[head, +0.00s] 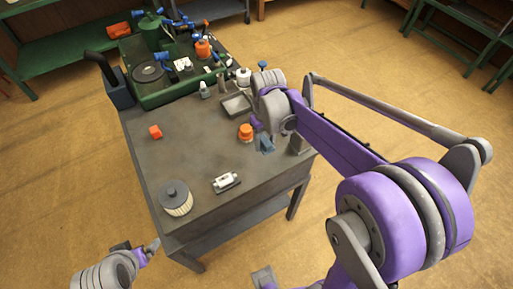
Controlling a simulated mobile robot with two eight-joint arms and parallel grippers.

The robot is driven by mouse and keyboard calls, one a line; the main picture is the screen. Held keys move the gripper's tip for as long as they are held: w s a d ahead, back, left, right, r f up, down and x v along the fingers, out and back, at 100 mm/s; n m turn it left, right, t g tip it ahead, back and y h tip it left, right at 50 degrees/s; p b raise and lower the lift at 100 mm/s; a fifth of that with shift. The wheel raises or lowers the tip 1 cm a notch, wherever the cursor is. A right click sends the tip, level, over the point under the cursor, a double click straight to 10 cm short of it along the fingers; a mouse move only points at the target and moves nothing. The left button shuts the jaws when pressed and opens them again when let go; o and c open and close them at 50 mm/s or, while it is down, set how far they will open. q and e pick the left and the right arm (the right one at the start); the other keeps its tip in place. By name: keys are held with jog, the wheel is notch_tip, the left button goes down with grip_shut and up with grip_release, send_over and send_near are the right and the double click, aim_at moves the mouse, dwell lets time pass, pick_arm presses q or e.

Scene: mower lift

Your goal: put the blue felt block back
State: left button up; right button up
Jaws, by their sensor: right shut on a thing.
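The blue felt block (265,144) is a small grey-blue piece at the right part of the grey workbench top (178,155). My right gripper (261,133) reaches down there from the right and is shut on it; the wrist partly hides the fingers. I cannot tell whether the block touches the bench top. My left gripper (140,248) is at the lower left, off the bench's front corner and away from the block; its fingers are too small to judge.
An orange-capped jar (245,132) stands just left of the block, with a grey tray (237,105) behind. The green mower (165,85) fills the back.

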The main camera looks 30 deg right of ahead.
send_over(265, 163)
notch_tip(265, 163, down, 5)
jog(key=shift+s+f, duration=0.1)
jog(key=shift+s, duration=0.05)
pick_arm(q)
jog(key=shift+s+f+b, duration=0.35)
jog(key=shift+s+f, duration=0.05)
pick_arm(e)
jog(key=shift+f, duration=2.2)
jog(key=shift+a, duration=0.1)
jog(key=shift+f, duration=0.15)
pick_arm(q)
jog(key=shift+f, duration=0.2)
pick_arm(e)
jog(key=o, duration=1.3)
